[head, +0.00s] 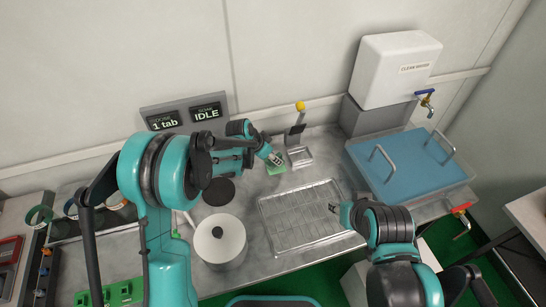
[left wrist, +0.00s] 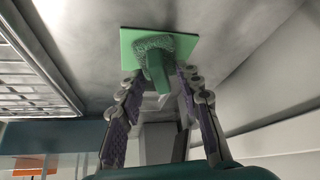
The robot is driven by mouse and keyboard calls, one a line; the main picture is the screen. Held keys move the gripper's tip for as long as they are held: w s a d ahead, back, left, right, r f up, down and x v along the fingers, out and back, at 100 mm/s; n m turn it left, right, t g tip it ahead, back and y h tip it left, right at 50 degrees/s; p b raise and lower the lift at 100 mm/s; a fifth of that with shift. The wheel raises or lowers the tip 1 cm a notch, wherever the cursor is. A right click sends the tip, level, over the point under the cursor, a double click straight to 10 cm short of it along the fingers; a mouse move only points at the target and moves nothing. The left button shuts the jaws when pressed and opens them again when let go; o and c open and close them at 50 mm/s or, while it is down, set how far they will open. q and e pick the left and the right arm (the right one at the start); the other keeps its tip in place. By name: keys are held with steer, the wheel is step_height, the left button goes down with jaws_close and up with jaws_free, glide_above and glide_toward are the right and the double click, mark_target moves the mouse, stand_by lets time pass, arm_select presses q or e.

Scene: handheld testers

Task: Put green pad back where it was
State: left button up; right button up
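The green pad (head: 278,169) is a flat light-green square at the back of the worktop, left of the small grey stand. In the left wrist view the green pad (left wrist: 129,45) shows a darker, textured green grip standing up from its middle. My left gripper (head: 272,160) is over the pad. Whether the pad touches the worktop is hard to tell. My right gripper (head: 334,208) is above the right side of the wire rack, with no object visible in it; its opening is too small to judge.
A wire rack (head: 262,212) lies mid-worktop. A white lidded pot (head: 208,250) and dark discs (head: 219,192) are left of it. A blue-lidded tub (head: 408,172) with handles stands right. A small stand with a yellow knob (head: 300,106) is behind. Signs read "1 tab" and "IDLE" (head: 206,112).

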arm_select(q)
steer(key=shift+r, duration=0.1)
steer(key=shift+r+p, duration=0.25)
steer(key=shift+p, duration=0.05)
steer(key=p+v, duration=0.4)
steer(key=v, duration=0.8)
steer(key=s+a+r+n+t+y, duration=0.1)
steer(key=s+a+r+n+y, duration=0.1)
steer(key=s+a+r+n, duration=0.5)
steer(key=s+a+r+n+t+y, duration=0.1)
steer(key=s+a, duration=0.2)
steer(key=s, duration=0.5)
steer(key=s+a+r+n+t+y, duration=0.1)
steer(key=s+a, duration=0.1)
steer(key=s, duration=0.7)
steer(key=shift+s+a+n+y, duration=0.2)
steer(key=shift+a+n+y, duration=0.1)
steer(key=shift+a+n, duration=0.1)
steer(key=shift+d+r, duration=0.1)
